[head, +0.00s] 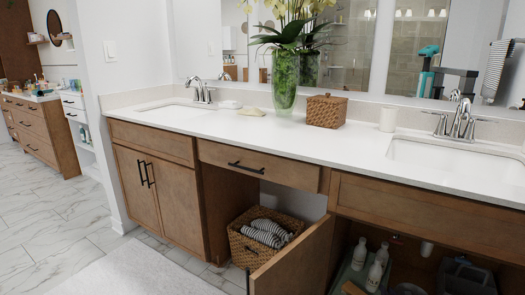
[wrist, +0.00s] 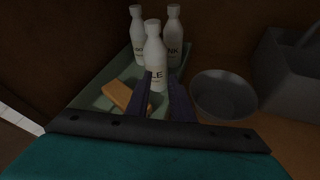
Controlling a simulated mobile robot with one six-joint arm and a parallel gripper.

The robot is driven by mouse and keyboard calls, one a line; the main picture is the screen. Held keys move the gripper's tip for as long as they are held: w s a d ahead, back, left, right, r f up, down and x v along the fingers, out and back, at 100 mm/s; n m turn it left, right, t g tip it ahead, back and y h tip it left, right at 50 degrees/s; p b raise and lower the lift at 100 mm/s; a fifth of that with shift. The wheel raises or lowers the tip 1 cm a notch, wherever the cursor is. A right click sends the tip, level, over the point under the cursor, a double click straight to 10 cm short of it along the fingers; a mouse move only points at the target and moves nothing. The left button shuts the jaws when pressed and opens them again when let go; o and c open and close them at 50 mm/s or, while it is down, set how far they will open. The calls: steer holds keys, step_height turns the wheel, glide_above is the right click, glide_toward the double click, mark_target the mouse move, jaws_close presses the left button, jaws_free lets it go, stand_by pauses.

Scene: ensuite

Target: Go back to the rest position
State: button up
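My gripper (wrist: 162,88) shows in the wrist view, low inside the dark open cabinet. Its two dark fingers are apart, with a white bottle (wrist: 155,50) just beyond and between their tips; whether they touch it is unclear. The left finger covers part of its label. Two more white bottles, one at left (wrist: 137,28) and one at right (wrist: 174,22), stand behind it on a green tray (wrist: 92,98). A tan block (wrist: 117,94) lies on the tray, left of the fingers. My gripper is not directly visible in the head view.
A grey bowl (wrist: 223,95) and a grey caddy (wrist: 290,68) stand right of the tray. The cabinet door (head: 293,262) is open, beside a wicker basket (head: 240,245). The white counter (head: 290,141) is above. Marble floor (head: 40,215) at left is clear.

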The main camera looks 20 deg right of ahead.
steer(key=w+a+m+g+p, duration=0.1)
steer(key=a+m+p, duration=0.1)
steer(key=a+m, duration=0.1)
steer(key=w+a+r+m+g+p, duration=0.1)
steer(key=w+a+m+p, duration=0.1)
steer(key=a, duration=0.3)
steer(key=w+a+m+g+p, duration=0.1)
steer(key=w+a+m+p, duration=0.1)
steer(key=a+m+p, duration=0.1)
steer(key=shift+a+r+m+g+p, duration=0.25)
steer(key=shift+a+m, duration=0.3)
steer(key=shift+m, duration=0.45)
steer(key=s+a+f+m+g+y+p, duration=0.2)
steer(key=a+m+g+p, duration=0.45)
steer(key=a, duration=1.15)
steer(key=s+a+r+m+g+y+p, duration=0.1)
steer(key=s+a+r+m+g+p, duration=0.1)
steer(key=s+a, duration=0.5)
steer(key=s+a+r+m+g+y+p, duration=0.2)
steer(key=s+a+r+m+p, duration=0.2)
steer(key=s+a, duration=0.4)
steer(key=s+a+r+m+g+y+p, duration=0.2)
steer(key=s+a+p, duration=0.4)
steer(key=a, duration=1)
steer(key=shift+s+r+m+g, duration=0.45)
steer(key=shift+s+m, duration=0.3)
steer(key=shift+m, duration=0.5)
